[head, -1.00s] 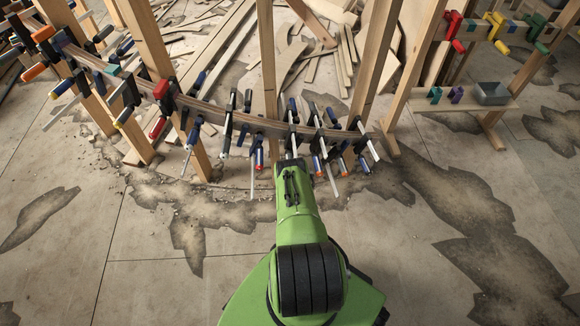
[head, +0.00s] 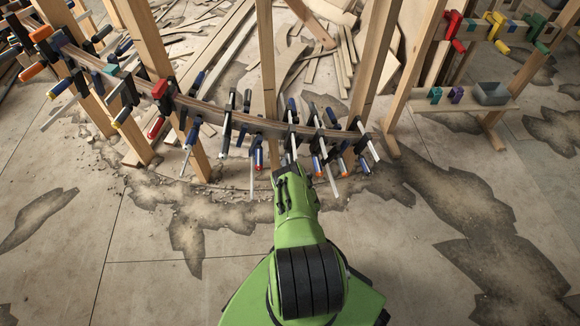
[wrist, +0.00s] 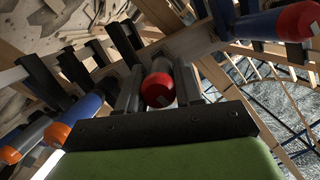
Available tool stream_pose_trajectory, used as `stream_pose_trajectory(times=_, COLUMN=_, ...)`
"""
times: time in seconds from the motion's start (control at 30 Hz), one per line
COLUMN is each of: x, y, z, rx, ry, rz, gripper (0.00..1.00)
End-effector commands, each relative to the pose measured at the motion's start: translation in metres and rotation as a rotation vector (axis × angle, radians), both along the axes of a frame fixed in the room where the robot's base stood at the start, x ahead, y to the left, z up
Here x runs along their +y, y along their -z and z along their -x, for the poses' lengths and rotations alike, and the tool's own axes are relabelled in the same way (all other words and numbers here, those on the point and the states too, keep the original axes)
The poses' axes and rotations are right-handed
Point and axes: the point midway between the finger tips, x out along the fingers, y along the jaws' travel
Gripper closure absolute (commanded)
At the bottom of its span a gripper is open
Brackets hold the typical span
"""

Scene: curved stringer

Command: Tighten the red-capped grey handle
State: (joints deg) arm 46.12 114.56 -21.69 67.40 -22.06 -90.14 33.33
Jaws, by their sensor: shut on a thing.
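The red-capped grey handle (wrist: 158,88) points its round red cap at the wrist camera, with a little pale grey behind the cap. My gripper (wrist: 157,82) is shut on this handle, with one dark finger on each side of it. In the head view my gripper (head: 286,168) is at the front of the curved wooden stringer (head: 240,118), among the clamps. My own wrist hides the held handle there.
In the wrist view, a blue handle with a red cap (wrist: 292,20) is close at upper right. Orange-capped handles (wrist: 56,133) are close at left. Wooden posts (head: 268,60) stand behind the stringer. The floor in front is cracked but clear.

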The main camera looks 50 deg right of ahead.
Motion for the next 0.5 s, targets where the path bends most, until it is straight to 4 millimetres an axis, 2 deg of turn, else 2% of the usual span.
stream_pose_trajectory(times=0.47, x=0.0001, y=0.0005, z=0.0004, rx=-0.010, ry=-0.001, rz=-0.011, gripper=0.95)
stream_pose_trajectory(times=0.5, x=0.0001, y=0.0005, z=0.0004, rx=-0.010, ry=-0.001, rz=-0.011, gripper=0.60)
